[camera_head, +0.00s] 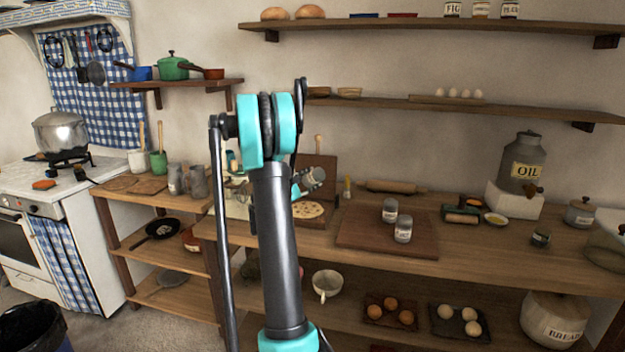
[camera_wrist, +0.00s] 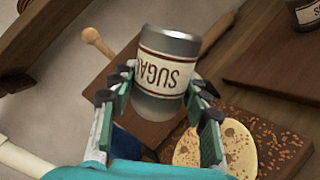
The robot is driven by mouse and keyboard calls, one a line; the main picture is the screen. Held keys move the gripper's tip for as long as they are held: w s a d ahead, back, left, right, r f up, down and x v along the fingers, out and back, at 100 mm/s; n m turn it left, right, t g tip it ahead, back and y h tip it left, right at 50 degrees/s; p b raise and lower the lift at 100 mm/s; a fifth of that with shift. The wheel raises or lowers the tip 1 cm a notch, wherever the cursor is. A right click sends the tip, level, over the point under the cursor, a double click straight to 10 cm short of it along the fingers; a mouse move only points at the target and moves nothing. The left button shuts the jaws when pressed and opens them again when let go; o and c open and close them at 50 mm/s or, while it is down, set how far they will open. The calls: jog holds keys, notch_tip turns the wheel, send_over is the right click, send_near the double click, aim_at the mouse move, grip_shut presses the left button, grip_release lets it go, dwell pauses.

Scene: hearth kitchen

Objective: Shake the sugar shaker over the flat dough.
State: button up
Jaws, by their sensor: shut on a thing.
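The label reads upside down in the wrist view. In the head view the shaker (camera_head: 314,176) is tilted and held in the air above the back of the dough board. The flat dough (camera_wrist: 240,155) is pale with brown spots and lies on a board strewn with brown crumbs; my gripper's finger covers part of it. The dough also shows in the head view (camera_head: 306,210), partly behind my arm.
Right of the dough, two labelled jars (camera_head: 390,210) (camera_head: 403,229) stand on a brown board (camera_head: 365,240). A rolling pin (camera_head: 393,187) lies behind them. An upright wooden board (camera_head: 320,165) leans on the wall behind the shaker. An oil can (camera_head: 524,160) stands far right.

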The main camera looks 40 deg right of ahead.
aim_at(312, 182)
jog(key=shift+w+a, duration=0.1)
jog(key=shift+w, duration=0.35)
jog(key=shift+s, duration=0.55)
jog(key=w+a, duration=0.2)
jog(key=a, duration=0.2)
jog(key=shift+s+d, duration=0.2)
jog(key=shift+s, duration=0.65)
jog(key=shift+s+d, duration=0.2)
jog(key=shift+s, duration=0.65)
jog(key=shift+s+d, duration=0.2)
jog(key=shift+s, duration=0.65)
jog(key=shift+w+a, duration=0.15)
jog(key=shift+w, duration=0.4)
jog(key=shift+s, duration=0.55)
jog(key=w+d, duration=0.2)
jog(key=w, duration=0.5)
jog(key=shift+w, duration=0.2)
jog(key=shift+d, duration=0.15)
